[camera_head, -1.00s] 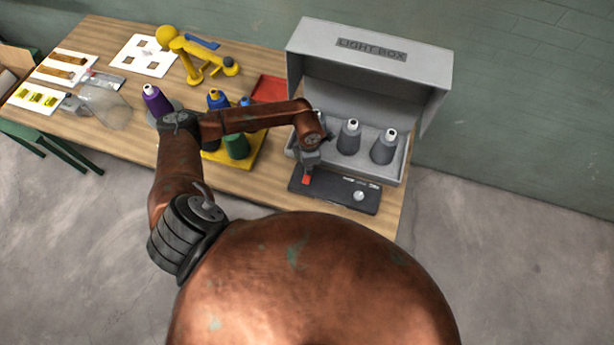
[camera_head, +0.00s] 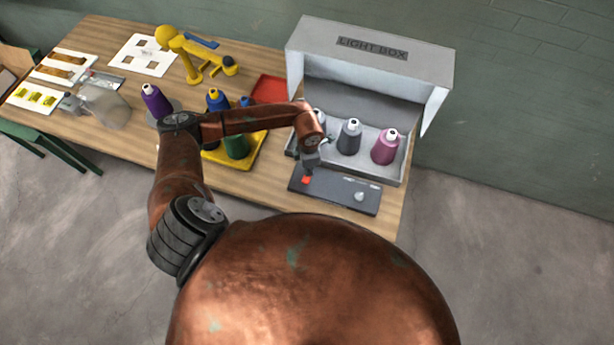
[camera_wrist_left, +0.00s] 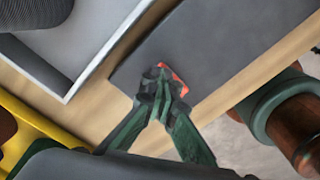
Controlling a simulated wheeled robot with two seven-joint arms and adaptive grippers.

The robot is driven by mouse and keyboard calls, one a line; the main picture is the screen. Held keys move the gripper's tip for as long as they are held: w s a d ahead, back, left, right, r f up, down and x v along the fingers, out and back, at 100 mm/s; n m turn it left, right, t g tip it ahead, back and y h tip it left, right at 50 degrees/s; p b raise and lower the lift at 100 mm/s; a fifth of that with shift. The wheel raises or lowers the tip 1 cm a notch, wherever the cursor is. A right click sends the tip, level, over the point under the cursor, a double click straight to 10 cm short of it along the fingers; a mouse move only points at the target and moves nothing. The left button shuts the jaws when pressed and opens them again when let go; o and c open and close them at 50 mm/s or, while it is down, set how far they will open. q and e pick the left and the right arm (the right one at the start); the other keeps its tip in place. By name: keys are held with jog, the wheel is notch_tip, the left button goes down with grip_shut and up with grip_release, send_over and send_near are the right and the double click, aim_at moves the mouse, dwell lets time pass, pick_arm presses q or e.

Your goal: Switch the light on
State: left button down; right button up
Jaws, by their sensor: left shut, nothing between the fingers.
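My right gripper is not in view.
Inside the box stand a grey cone (camera_head: 349,138), a pink cone (camera_head: 385,147) and another partly hidden by my arm. A yellow tray (camera_head: 250,160) with thread cones and a red tray (camera_head: 270,89) lie left of the box. A yellow lamp-like stand (camera_head: 190,55) is farther back.

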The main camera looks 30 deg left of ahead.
pick_arm(q)
jog(key=shift+r+p, duration=1.9)
jog(key=shift+r, duration=1.65)
